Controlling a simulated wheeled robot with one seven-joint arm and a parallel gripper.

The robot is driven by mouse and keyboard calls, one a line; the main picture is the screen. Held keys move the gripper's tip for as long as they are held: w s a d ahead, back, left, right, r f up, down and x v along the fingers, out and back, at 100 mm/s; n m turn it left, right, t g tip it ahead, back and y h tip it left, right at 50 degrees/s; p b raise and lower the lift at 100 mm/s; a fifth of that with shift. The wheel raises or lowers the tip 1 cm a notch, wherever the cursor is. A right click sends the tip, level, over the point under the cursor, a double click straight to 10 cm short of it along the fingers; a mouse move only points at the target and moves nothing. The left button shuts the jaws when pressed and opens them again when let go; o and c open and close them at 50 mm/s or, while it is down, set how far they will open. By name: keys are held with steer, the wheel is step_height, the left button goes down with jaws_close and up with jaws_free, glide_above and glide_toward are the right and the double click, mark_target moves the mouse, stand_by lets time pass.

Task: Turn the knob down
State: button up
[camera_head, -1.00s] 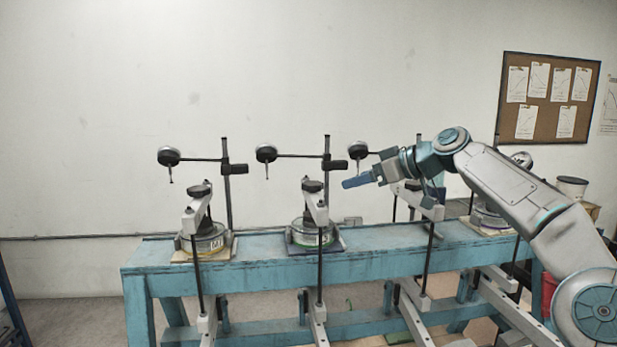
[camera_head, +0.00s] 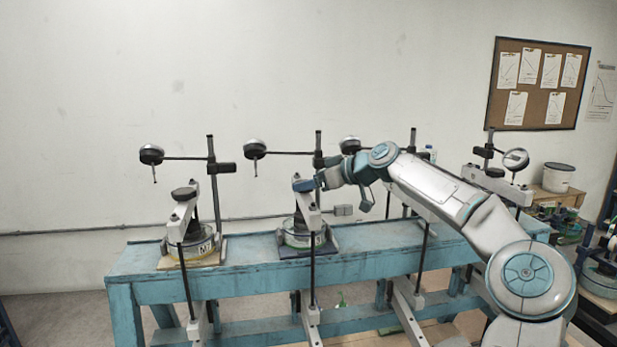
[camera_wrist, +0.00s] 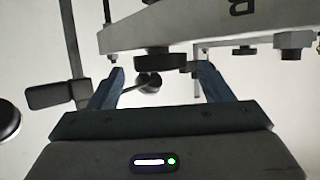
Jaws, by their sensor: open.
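Several lever frames stand along a blue bench, each with a pale lever arm topped by a dark round knob. My gripper (camera_head: 318,182) is at the second frame from the left, beside its dark knob (camera_head: 303,185). In the wrist view my gripper (camera_wrist: 158,84) is open. A dark round knob (camera_wrist: 160,63) on the pale lever arm (camera_wrist: 200,28) shows just beyond the fingertips, roughly between them. I cannot tell whether either finger touches it. The leftmost frame's knob (camera_head: 184,193) is clear of my arm. The third frame is partly hidden behind my arm.
Dial gauges on black posts rise behind the bench (camera_head: 150,262); one gauge (camera_head: 254,149) is close to my gripper's left. A black clamp block (camera_wrist: 57,96) and post are left in the wrist view. A white bucket (camera_head: 558,177) stands at right.

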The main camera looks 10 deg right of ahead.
steer(key=shift+x, duration=0.75)
steer(key=c, duration=1)
steer(key=shift+o, duration=0.2)
steer(key=shift+f+b, duration=0.1)
steer(key=shift+b, duration=0.35)
